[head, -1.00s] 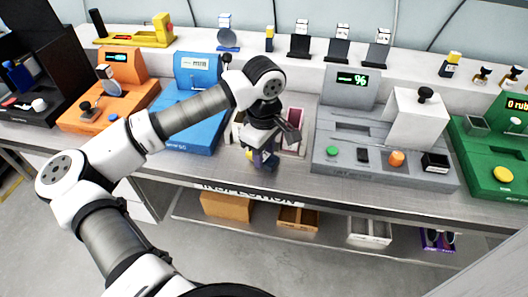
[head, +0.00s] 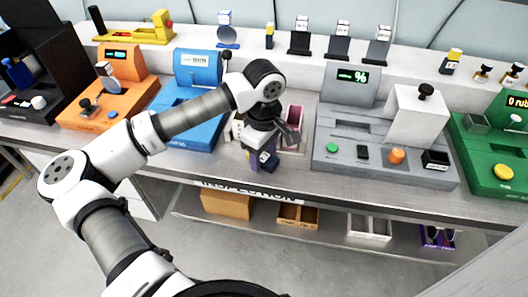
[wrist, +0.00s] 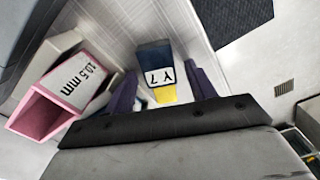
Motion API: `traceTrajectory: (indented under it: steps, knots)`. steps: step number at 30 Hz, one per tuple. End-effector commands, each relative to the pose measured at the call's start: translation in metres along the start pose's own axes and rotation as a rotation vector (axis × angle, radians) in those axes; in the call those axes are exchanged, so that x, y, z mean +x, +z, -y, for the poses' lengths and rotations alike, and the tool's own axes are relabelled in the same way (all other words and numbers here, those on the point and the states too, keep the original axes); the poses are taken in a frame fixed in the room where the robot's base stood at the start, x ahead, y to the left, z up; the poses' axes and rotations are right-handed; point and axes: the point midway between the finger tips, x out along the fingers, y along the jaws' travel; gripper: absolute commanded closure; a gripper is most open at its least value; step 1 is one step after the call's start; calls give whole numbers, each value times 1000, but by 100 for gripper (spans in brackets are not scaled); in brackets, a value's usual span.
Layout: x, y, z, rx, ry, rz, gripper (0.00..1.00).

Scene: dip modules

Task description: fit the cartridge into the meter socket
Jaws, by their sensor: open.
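A dark blue block with a white "Y7" label and a yellow end (wrist: 155,58), which looks like the cartridge, lies on the bench. In the wrist view it sits between the spread purple fingers of my gripper (wrist: 162,88), with gaps beside it. My gripper (head: 260,160) is open at the bench's front edge in the head view, where the dark blue block (head: 270,160) shows only partly beside the fingers. A grey meter (head: 340,150) with a lit "%" display stands to the right. I cannot tell which part is its socket.
A pink-walled bin (wrist: 55,100) marked "10.5 mm" stands close to my gripper. Blue (head: 185,120), orange (head: 110,100) and green (head: 490,160) machines flank the work spot. Several small items stand on the rear ledge.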

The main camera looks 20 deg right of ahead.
Motion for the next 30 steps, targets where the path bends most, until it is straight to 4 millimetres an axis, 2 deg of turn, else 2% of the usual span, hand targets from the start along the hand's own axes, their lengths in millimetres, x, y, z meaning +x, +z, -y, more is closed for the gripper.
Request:
traceTrajectory:
  steps: [5,18,24,30]
  knots:
    - [-13,-1,-1,-1,2,-4,44]
    - [-103,-1,-1,-2,1,-3,44]
    - [-120,0,0,0,-1,0,44]
    - [-123,0,0,1,-1,0,44]
